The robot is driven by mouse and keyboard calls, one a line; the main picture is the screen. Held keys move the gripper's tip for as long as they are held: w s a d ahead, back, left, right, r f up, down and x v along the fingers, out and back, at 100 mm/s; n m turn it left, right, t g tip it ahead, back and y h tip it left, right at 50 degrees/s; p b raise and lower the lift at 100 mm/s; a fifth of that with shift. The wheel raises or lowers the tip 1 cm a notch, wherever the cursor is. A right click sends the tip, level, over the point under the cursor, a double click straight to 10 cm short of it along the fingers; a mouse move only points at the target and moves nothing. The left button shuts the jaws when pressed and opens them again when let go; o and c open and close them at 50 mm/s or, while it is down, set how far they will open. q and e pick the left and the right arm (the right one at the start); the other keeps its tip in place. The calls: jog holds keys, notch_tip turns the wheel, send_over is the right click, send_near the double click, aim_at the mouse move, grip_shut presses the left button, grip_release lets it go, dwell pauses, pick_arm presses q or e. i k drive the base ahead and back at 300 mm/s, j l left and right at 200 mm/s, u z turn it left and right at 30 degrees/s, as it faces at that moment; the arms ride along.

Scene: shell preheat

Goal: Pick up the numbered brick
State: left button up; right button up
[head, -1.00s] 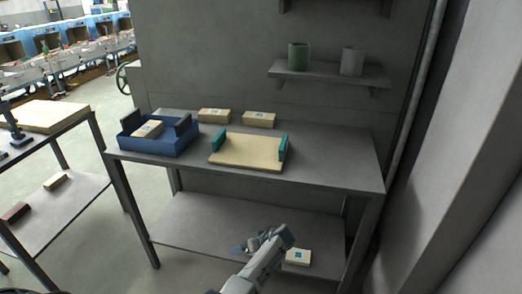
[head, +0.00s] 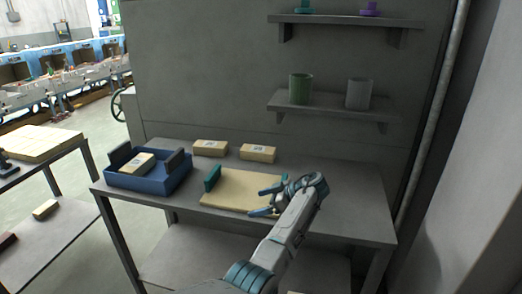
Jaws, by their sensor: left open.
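Two tan bricks lie on the grey bench by the wall, a left one (head: 210,148) and a right one (head: 258,153). A third tan brick (head: 137,163) lies in the blue tray (head: 150,186) at the bench's left end. The bricks carry small dark marks that I cannot read, so I cannot tell which is the numbered one. My left gripper (head: 260,201) is open and empty, over the right part of the tan board, its fingers pointing left. It is apart from the bricks. My right gripper is not in view.
The tan board (head: 228,188) has a teal upright block (head: 212,178) at its left; my gripper covers its right end. A wall shelf holds a green cup (head: 300,89) and a grey cup (head: 359,93). The bench (head: 350,200) is bare at right.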

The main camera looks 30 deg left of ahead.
aim_at(249, 152)
jog(key=i+j, duration=0.15)
jog(key=i, duration=0.3)
jog(key=i+j, duration=0.15)
jog(key=i, duration=0.3)
jog(key=i+j, duration=0.15)
jog(key=i, duration=0.25)
